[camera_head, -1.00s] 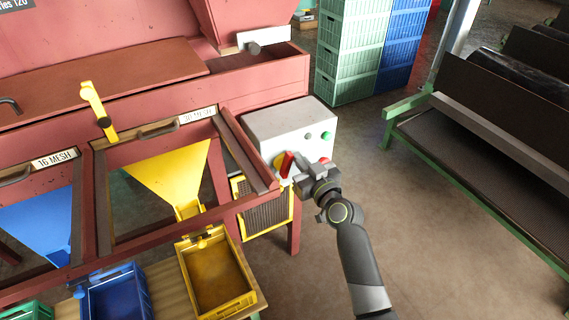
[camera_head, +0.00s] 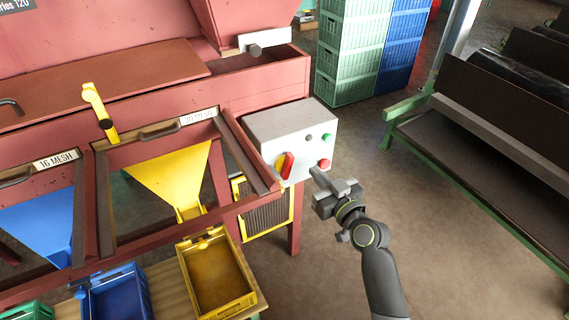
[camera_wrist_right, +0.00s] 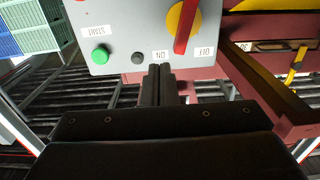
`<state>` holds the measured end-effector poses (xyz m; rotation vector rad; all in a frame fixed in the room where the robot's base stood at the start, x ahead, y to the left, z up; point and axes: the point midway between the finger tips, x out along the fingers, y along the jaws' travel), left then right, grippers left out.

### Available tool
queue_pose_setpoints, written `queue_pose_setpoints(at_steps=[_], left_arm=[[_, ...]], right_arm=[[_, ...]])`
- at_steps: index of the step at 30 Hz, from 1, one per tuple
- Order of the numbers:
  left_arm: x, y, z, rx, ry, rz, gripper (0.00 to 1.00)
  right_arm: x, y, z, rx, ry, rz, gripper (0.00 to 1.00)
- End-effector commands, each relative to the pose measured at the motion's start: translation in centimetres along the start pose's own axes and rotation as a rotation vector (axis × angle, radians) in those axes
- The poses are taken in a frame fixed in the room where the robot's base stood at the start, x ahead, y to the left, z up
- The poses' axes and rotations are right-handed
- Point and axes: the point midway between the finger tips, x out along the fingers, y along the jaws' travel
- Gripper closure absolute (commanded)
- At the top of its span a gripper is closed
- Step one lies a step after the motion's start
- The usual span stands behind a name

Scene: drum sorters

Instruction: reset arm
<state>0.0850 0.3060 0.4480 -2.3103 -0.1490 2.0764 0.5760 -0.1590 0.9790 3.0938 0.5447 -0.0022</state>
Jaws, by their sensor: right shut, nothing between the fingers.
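My right gripper (camera_head: 318,174) is shut and empty. It is in front of the grey control box (camera_head: 262,132), apart from it, at its lower right in the head view. In the right wrist view the two fingers (camera_wrist_right: 159,72) lie together below the box's face. The box carries a red-handled rotary switch on a yellow disc (camera_head: 285,165), a green button (camera_head: 326,136), a dark knob (camera_head: 309,137) and a red button (camera_head: 324,163). The switch (camera_wrist_right: 184,25) and green button (camera_wrist_right: 100,55) also show in the right wrist view. My left gripper is not in view.
The red sorter frame (camera_head: 265,98) with a yellow funnel (camera_head: 172,178) and a blue funnel (camera_head: 40,222) fills the left. A yellow crate (camera_head: 252,300) and a blue crate (camera_head: 148,290) stand below. A green-framed conveyor (camera_head: 470,190) is at right. Floor between is open.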

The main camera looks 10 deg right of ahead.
Motion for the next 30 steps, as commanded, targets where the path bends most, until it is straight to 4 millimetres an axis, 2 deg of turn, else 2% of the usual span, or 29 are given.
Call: queue_pose_setpoints(at_steps=[14,17,20,23,24,26,27,30], left_arm=[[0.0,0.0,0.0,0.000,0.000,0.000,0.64],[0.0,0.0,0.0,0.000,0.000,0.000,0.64],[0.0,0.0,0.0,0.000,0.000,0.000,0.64],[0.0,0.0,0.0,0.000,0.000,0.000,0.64],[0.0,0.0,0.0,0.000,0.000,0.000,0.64],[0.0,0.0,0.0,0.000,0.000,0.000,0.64],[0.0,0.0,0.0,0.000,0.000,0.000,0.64],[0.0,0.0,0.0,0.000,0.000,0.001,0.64]], right_arm=[[-0.1,0.0,0.0,0.000,0.000,0.000,1.00],[-0.2,0.3,1.4,0.009,-0.030,0.009,1.00],[-0.7,0.9,5.7,0.034,-0.117,0.035,1.00],[-2.1,1.8,12.2,0.069,-0.254,0.078,1.00],[-3.0,2.1,15.2,0.083,-0.316,0.098,1.00],[-4.8,2.5,19.6,0.102,-0.407,0.127,1.00],[-6.1,2.7,22.4,0.114,-0.466,0.146,1.00],[-10.2,2.9,28.9,0.142,-0.610,0.191,1.00]])
